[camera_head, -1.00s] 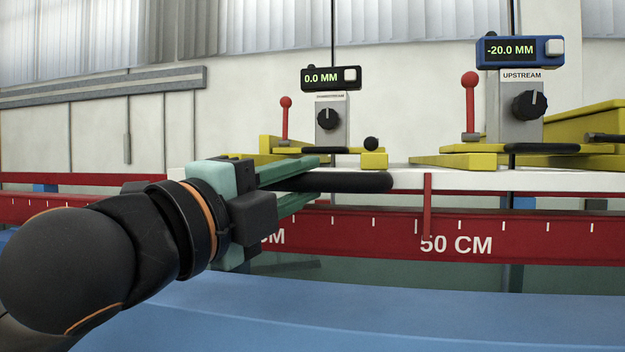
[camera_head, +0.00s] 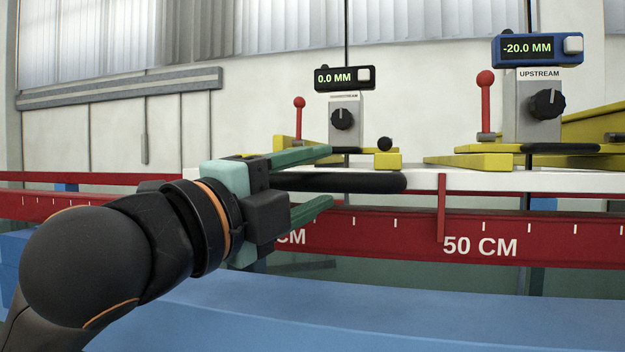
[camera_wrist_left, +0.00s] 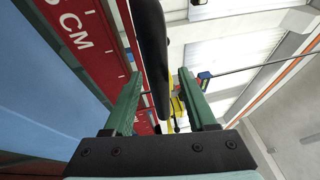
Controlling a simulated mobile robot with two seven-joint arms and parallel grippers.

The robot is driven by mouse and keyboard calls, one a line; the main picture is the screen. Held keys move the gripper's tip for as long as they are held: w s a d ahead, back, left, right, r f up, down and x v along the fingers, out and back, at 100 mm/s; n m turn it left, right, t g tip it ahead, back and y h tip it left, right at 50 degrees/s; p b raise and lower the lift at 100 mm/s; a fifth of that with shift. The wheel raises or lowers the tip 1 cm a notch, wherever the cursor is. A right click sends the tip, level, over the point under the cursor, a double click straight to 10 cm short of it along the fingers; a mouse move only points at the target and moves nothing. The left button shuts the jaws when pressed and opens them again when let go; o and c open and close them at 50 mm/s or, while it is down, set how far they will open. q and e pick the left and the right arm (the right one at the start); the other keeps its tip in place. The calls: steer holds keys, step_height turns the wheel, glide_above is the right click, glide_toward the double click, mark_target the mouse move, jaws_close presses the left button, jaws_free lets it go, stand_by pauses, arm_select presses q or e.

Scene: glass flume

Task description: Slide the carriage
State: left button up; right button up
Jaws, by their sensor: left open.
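The carriage is a white plate (camera_head: 470,179) on the flume's top, bearing yellow bases and two gauge posts. A black handle bar (camera_head: 375,182) runs along its front. A red pointer (camera_head: 441,215) hangs from it over the red scale, just left of the "50 CM" label. My left gripper (camera_head: 326,177) is open, with one finger above and one below the left part of the bar. In the left wrist view the bar (camera_wrist_left: 152,45) runs between the two green fingers, with gaps visible. My right gripper is not in view.
The downstream gauge (camera_head: 344,78) reads 0.0 MM and the upstream gauge (camera_head: 538,48) reads -20.0 MM. Red levers (camera_head: 485,105) stand beside the posts. The red scale rail (camera_head: 560,237) runs below the carriage, with a blue surface (camera_head: 400,312) in front.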

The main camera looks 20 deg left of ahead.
arm_select(q)
steer(key=shift+s, duration=0.1)
steer(key=b+v, duration=0.2)
steer(key=v, duration=1)
steer(key=shift+s, duration=0.15)
steer(key=shift+a, duration=0.1)
